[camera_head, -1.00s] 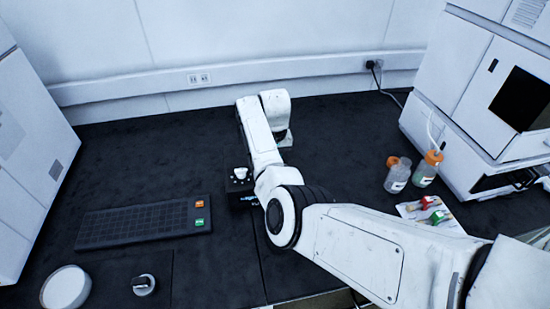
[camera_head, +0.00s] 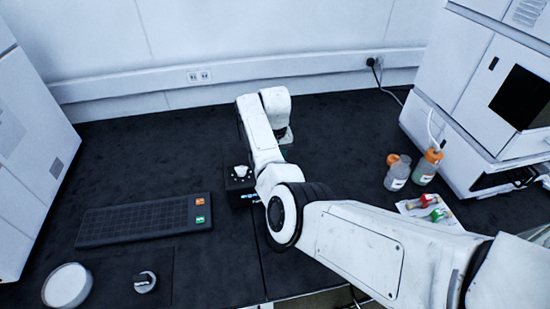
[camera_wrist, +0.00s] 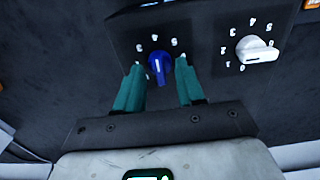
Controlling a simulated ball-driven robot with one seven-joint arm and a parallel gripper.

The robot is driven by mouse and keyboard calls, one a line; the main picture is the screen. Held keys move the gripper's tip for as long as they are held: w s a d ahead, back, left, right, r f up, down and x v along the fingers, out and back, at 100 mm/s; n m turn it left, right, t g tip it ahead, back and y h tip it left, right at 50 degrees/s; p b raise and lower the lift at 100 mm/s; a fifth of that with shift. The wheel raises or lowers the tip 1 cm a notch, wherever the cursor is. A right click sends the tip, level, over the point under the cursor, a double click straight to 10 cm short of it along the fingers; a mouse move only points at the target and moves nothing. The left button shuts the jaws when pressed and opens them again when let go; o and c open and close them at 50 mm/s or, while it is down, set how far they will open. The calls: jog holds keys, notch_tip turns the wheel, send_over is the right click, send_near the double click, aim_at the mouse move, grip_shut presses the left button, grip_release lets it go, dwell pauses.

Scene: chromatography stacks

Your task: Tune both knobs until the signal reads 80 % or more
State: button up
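The knob box (camera_head: 237,184) has a white knob (camera_head: 240,172) on top and a small lit blue display (camera_head: 250,194), too small to read. In the wrist view, a blue knob (camera_wrist: 160,66) and a white knob (camera_wrist: 257,49) sit on a dark panel (camera_wrist: 203,25), each ringed by white numerals. My gripper (camera_wrist: 159,67) has its two teal fingers apart, one on each side of the blue knob, with dark gaps between knob and fingertips. In the head view, my arm hides the gripper and the blue knob.
A dark keypad (camera_head: 140,220) with orange and green buttons lies left of the box. A white dish (camera_head: 67,286) and a separate dial (camera_head: 145,282) are at front left. Bottles (camera_head: 397,173) and a paper with vials (camera_head: 428,208) lie right, beside a white instrument (camera_head: 455,150).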

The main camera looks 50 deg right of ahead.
notch_tip(320, 180, up, 11)
jog(key=b, duration=0.1)
dwell(0.5)
jog(key=shift+f, duration=0.15)
jog(key=s+a+f+n+h, duration=0.2)
jog(key=s+a+f, duration=0.2)
jog(key=s+f, duration=0.95)
jog(key=s+a+f, duration=0.1)
jog(key=s+a, duration=0.1)
jog(key=s, duration=0.2)
jog(key=s+a+f+n, duration=0.1)
jog(key=s+a, duration=0.1)
jog(key=s, duration=0.1)
jog(key=s+a+f+n, duration=0.1)
jog(key=s+a, duration=0.1)
jog(key=s, duration=0.2)
jog(key=shift+s+a+f+t, duration=0.2)
jog(key=shift+s+t, duration=0.1)
jog(key=shift+t, duration=0.1)
jog(key=s+a+n+y, duration=0.1)
jog(key=s+a+n, duration=0.1)
jog(key=s+a, duration=0.5)
jog(key=s, duration=0.3)
jog(key=shift+s+a+r+y, duration=0.15)
jog(key=shift+a+r+y, duration=0.05)
jog(key=shift+r+y, duration=0.2)
